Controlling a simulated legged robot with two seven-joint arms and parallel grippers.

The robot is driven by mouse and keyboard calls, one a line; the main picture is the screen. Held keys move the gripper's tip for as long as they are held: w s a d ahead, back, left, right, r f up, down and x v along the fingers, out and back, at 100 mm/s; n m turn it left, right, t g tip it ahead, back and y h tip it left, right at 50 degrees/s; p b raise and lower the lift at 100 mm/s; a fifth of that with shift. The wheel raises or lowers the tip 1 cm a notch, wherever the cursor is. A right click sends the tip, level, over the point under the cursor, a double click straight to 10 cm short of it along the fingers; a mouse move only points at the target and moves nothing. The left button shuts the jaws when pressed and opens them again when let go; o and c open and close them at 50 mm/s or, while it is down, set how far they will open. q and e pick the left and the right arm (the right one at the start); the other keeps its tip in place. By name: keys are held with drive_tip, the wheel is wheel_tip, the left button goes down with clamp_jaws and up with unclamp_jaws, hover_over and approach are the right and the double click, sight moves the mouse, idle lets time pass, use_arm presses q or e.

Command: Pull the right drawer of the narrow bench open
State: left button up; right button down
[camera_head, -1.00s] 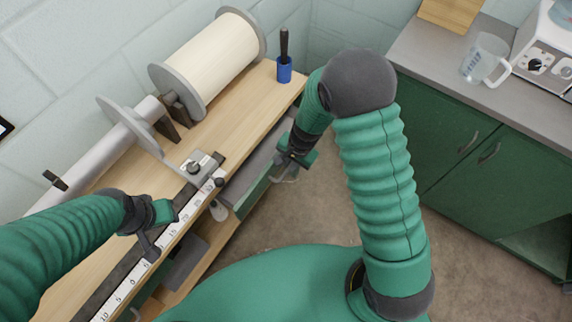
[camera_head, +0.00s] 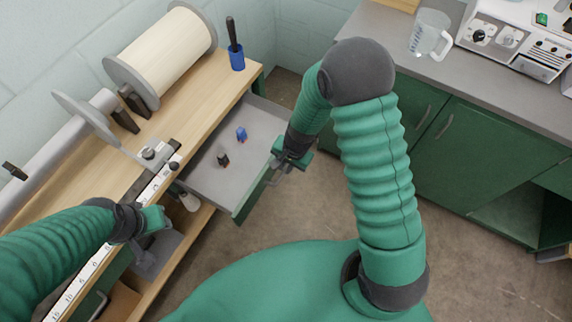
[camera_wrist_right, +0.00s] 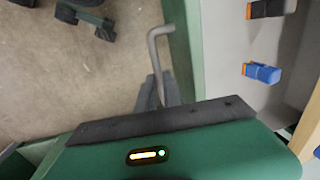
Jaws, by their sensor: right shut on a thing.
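The right drawer (camera_head: 207,186) of the narrow bench (camera_head: 195,100) is pulled well out, with its grey inside showing. A blue item (camera_head: 241,134) and a black item (camera_head: 223,159) lie in it. My right gripper (camera_head: 284,160) is at the drawer's green front, shut on the grey bar handle. In the right wrist view the handle (camera_wrist_right: 158,60) runs down between the dark fingers (camera_wrist_right: 158,95). My left gripper (camera_head: 150,225) is over the ruler edge of the bench; its fingers are too small to read.
A large cream roll (camera_head: 165,50) and a blue cup with a dark-handled tool (camera_head: 236,58) stand on the bench. A green cabinet (camera_head: 430,140) with a glass jug (camera_head: 428,35) on top is at the right. Bare floor (camera_head: 300,215) lies between them.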

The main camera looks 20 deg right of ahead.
drive_tip(key=shift+w, duration=0.25)
drive_tip(key=c, duration=1.8)
unclamp_jaws()
drive_tip(key=shift+o, duration=0.2)
drive_tip(key=shift+d+r, duration=0.1)
wheel_tip(320, 180, up, 16)
drive_tip(key=s+d+p, duration=0.2)
drive_tip(key=p, duration=0.2)
drive_tip(key=shift+s+r+p, duration=0.15)
drive_tip(key=shift+s+p, duration=0.05)
drive_tip(key=shift+p, duration=0.1)
drive_tip(key=shift+a, duration=0.1)
